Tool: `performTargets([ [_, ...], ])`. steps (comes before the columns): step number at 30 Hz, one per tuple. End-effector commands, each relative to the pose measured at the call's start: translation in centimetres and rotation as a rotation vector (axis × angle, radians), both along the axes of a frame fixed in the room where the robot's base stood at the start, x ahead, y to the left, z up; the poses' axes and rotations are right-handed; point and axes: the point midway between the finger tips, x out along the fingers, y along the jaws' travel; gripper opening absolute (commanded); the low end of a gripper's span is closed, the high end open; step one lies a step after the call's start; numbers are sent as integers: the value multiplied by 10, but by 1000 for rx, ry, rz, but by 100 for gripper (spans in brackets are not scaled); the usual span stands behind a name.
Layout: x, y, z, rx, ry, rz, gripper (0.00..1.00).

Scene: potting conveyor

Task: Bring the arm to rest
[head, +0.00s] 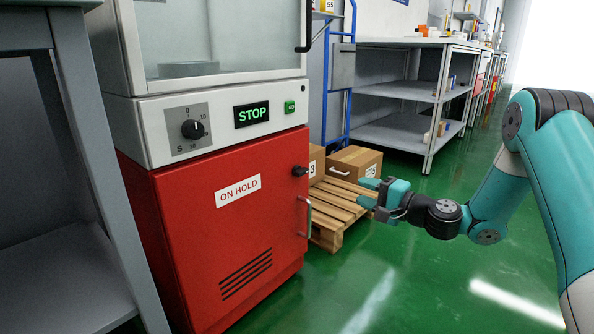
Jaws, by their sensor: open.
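My gripper (372,194) is teal and dark grey. It is at the end of my teal arm, which reaches in from the right edge of the head view. The jaws point left, towards the red cabinet, and are open, with nothing seen between them. In the picture the gripper overlaps the right side of a wooden pallet. I cannot tell its exact distance from the pallet.
A red cabinet (222,240) labelled "ON HOLD" stands left of centre, its panel showing "STOP". A pallet (335,203) with cardboard boxes (357,164) lies behind my gripper. A grey bench (70,285) is at left, shelving (412,132) at back. Green floor (420,285) is clear below.

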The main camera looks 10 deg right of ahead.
Motion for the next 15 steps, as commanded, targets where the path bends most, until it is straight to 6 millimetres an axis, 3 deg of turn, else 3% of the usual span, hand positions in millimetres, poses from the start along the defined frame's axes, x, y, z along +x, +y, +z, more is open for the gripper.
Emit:
performTargets([
  [4, -7, 26, 28, -70, -9, 79, 40],
  [8, -36, 87, 85, -256, -23, 273, 40],
  [12, -101, 157, 148, -542, -33, 552, 40],
  [15, -157, 186, 184, -742, -36, 729, 40],
])
